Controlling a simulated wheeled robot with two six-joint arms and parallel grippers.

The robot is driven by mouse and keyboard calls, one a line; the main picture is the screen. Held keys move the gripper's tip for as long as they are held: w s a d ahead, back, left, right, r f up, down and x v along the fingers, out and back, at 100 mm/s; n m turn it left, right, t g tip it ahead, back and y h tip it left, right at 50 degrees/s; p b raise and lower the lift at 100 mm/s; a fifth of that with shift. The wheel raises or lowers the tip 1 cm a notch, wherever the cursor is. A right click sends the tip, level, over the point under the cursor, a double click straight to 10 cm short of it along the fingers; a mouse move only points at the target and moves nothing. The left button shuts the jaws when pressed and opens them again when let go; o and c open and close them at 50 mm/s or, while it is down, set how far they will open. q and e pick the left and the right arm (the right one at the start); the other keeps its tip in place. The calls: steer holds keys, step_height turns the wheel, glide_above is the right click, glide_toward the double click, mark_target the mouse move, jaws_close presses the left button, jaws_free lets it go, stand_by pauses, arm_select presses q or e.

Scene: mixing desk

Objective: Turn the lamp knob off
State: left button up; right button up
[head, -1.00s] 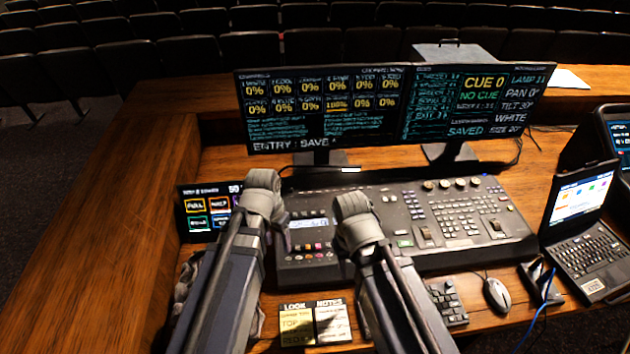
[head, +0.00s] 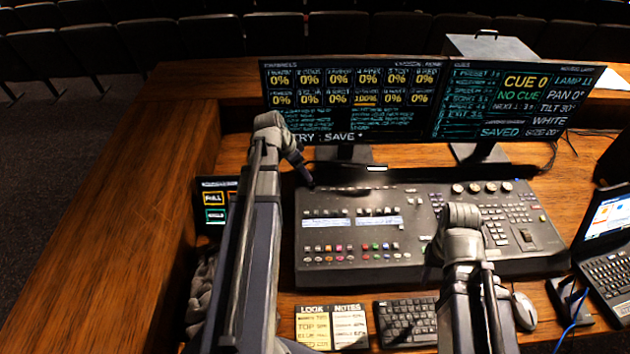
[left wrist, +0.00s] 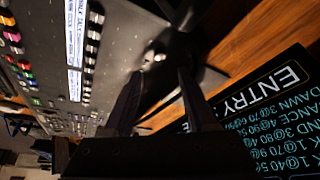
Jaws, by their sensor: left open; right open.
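The mixing desk (head: 430,225) lies below the two monitors. Several round pale-topped knobs (head: 474,188) line its far right edge; I cannot tell which, if any, is the lamp knob. My left gripper (head: 309,183) reaches down at the desk's far left corner, well left of those knobs. In the left wrist view it is open (left wrist: 160,78), with its two dark fingers apart and nothing held. Small pale shiny knob-like parts (left wrist: 157,57) show beyond the fingertips, apart from them. My right gripper (head: 435,262) is over the desk's front middle, its fingers mostly hidden by its wrist.
The left monitor (head: 350,100) and right monitor (head: 515,105) stand close behind the desk. A small touchscreen (head: 214,205) is left of it. Notes (head: 331,327), a keyboard (head: 406,322), a mouse (head: 524,311) and a laptop (head: 605,240) lie in front and right.

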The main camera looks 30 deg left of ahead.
mark_target(311, 184)
arm_select(q)
steer(key=b+x, duration=0.7)
steer(key=shift+f, duration=0.4)
arm_select(e)
step_height(311, 184, down, 7)
steer(key=shift+f, duration=0.1)
arm_select(q)
jaws_close()
